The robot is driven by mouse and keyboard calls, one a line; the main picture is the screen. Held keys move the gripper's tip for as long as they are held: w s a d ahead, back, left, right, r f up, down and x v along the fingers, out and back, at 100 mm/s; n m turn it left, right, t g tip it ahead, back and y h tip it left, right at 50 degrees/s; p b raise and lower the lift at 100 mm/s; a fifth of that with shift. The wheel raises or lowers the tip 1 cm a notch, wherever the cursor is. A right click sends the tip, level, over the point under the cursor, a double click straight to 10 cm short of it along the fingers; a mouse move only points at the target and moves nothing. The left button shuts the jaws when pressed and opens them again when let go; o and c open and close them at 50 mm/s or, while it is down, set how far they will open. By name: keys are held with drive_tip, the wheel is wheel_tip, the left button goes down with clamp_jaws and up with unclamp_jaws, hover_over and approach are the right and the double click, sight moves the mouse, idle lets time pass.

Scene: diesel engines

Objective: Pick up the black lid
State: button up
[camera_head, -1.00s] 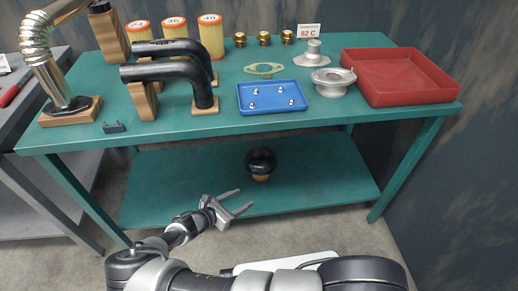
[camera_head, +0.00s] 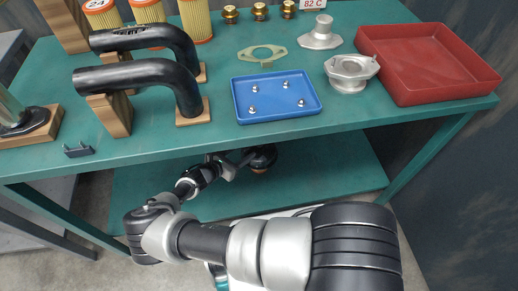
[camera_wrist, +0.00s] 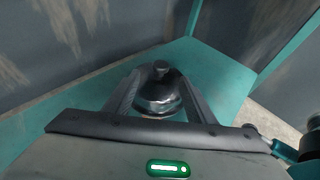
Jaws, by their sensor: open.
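The black lid (camera_head: 264,157) is a glossy dark dome on the green lower shelf, under the tabletop edge. A small tan base shows below it in the head view. In the wrist view the lid (camera_wrist: 158,98) stands upright with a small knob on top. My gripper (camera_wrist: 158,85) is open, with one finger on each side of the lid. I cannot tell whether either finger touches it. In the head view my gripper (camera_head: 246,158) is at the lid's left side, and my arm reaches in below the tabletop. The lid's underside is hidden in the wrist view.
The green tabletop (camera_head: 330,140) overhangs the shelf. It holds a blue tray (camera_head: 292,114), a red bin (camera_head: 431,53), black pipes (camera_head: 137,72), filters and metal parts. The lower shelf (camera_head: 330,170) is clear to the lid's right. A grey wall (camera_wrist: 100,40) stands behind it.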

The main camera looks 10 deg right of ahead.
sight(259, 149)
drive_tip(key=b+x, duration=0.1)
drive_tip(key=x, duration=0.5)
drive_tip(key=shift+d+f, duration=0.1)
drive_tip(key=b+x, duration=0.2)
drive_tip(key=x, duration=0.3)
drive_tip(key=shift+d, duration=0.25)
clamp_jaws()
